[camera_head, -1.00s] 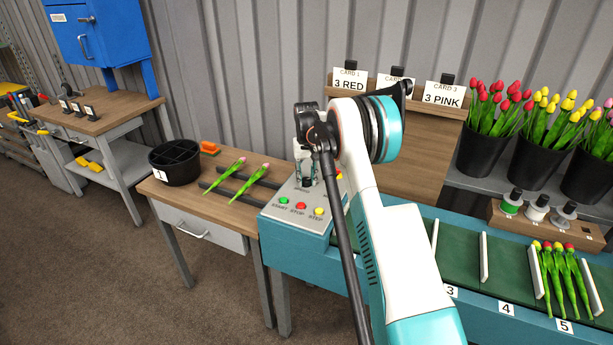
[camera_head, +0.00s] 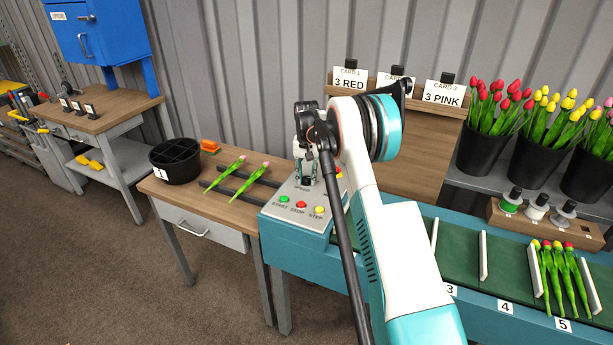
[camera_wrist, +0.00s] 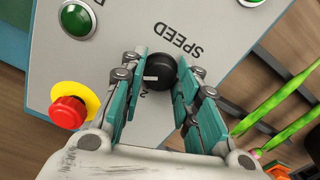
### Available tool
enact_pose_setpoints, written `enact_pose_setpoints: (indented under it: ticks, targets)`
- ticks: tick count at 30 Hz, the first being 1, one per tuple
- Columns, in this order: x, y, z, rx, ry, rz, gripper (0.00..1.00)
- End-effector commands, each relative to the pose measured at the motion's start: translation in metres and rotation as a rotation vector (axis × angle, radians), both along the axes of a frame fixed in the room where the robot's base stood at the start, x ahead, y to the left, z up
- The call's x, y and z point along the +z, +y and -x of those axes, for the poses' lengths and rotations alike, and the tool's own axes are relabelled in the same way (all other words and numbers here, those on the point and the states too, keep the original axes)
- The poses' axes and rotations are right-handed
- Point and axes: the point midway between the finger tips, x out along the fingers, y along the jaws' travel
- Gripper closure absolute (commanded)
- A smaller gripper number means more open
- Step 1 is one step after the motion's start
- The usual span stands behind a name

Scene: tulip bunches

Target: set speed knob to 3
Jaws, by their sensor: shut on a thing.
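The black speed knob (camera_wrist: 160,72) sits on the grey control panel (camera_wrist: 110,30), beside the printed word SPEED in the wrist view. A pale pointer mark shows on the knob, and a digit that looks like 2 is partly visible near it. The other scale numbers are hidden by my fingers. My gripper (camera_wrist: 160,85) has its teal fingers on both sides of the knob, shut on it. In the head view my gripper (camera_head: 306,178) points down at the panel (camera_head: 322,216), and the knob is too small to read there.
A red-and-yellow emergency stop (camera_wrist: 68,112) is close to my gripper in the wrist view. Two tulips (camera_head: 240,180) lie on the rails left of the panel.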

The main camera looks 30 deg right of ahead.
Motion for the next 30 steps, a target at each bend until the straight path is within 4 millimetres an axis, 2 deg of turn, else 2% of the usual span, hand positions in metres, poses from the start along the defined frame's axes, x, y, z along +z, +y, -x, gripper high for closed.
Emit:
enact_pose_setpoints:
  ticks: [1,3,12,16,20,30]
  targets:
    - [0.0,0.0,0.0,-0.001,0.0,0.0,0.64]
    - [0.0,0.0,0.0,0.0,0.0,0.0,0.51]
    - [0.0,0.0,0.0,0.0,0.0,0.0,0.51]
    - [0.007,0.0,0.0,0.0,0.0,0.0,0.51]
    - [0.024,0.0,0.0,0.0,0.0,0.0,0.51]
    - [0.091,0.0,0.0,0.0,0.0,0.0,0.51]
